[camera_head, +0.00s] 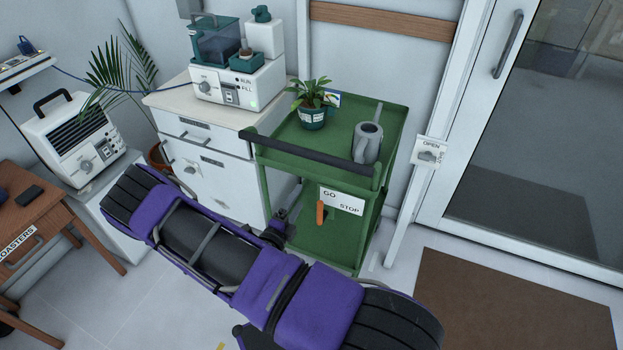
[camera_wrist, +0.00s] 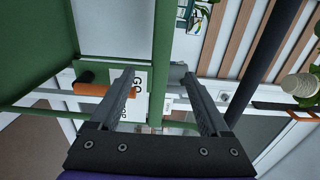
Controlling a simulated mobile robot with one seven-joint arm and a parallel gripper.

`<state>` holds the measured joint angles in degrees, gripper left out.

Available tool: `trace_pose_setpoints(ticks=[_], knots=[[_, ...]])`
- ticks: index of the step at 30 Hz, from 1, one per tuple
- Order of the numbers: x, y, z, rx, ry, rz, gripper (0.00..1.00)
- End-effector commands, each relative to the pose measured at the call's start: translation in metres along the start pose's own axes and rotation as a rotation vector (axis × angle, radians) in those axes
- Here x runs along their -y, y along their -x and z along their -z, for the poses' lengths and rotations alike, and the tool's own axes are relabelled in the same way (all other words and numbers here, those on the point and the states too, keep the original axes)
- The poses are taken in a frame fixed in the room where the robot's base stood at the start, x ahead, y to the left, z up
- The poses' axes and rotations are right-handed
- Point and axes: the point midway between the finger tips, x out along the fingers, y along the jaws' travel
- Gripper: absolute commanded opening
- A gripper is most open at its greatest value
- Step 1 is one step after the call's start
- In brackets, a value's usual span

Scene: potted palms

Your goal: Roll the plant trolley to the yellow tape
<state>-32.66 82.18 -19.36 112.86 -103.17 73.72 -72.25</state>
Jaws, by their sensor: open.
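The green plant trolley (camera_head: 345,118) stands before the white cabinet and wall. A dark handle bar (camera_head: 300,152) runs along its near top edge. A potted plant (camera_head: 312,115) and a grey watering can (camera_head: 367,141) stand on the top shelf. A GO/STOP sign (camera_head: 342,200) with an orange lever (camera_head: 320,213) hangs below; the lever points down. My gripper (camera_head: 290,214) is left of the lever, apart from it. In the wrist view my gripper (camera_wrist: 158,78) is open and empty, with the sign (camera_wrist: 135,92) beyond its fingers and the orange lever (camera_wrist: 104,89) beside one finger. A yellow patch (camera_head: 219,346), perhaps tape, shows at the bottom edge.
A white cabinet (camera_head: 215,190) is left of the trolley. A door (camera_head: 560,130) with an OPEN switch plate (camera_head: 430,151) and a brown mat (camera_head: 510,305) are at right. A wooden table (camera_head: 60,215) is at left. My purple arm hides much floor.

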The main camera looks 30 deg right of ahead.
Motion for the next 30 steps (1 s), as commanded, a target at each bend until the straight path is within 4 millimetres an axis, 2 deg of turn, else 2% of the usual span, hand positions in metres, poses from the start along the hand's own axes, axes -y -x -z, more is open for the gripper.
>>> trace_pose_setpoints(ticks=[1, 6, 13, 18, 27, 30], knots=[[-0.002, -0.015, 0.002, -0.006, -0.002, 0.002, 0.80], [-0.001, -0.056, 0.001, -0.003, -0.002, 0.004, 0.80], [-0.001, -0.099, 0.000, -0.002, -0.002, 0.002, 0.80], [0.000, -0.113, 0.000, -0.001, -0.002, 0.001, 0.80], [0.001, -0.115, 0.000, -0.001, -0.001, 0.001, 0.80], [0.001, -0.115, 0.000, -0.001, -0.001, 0.001, 0.64]])
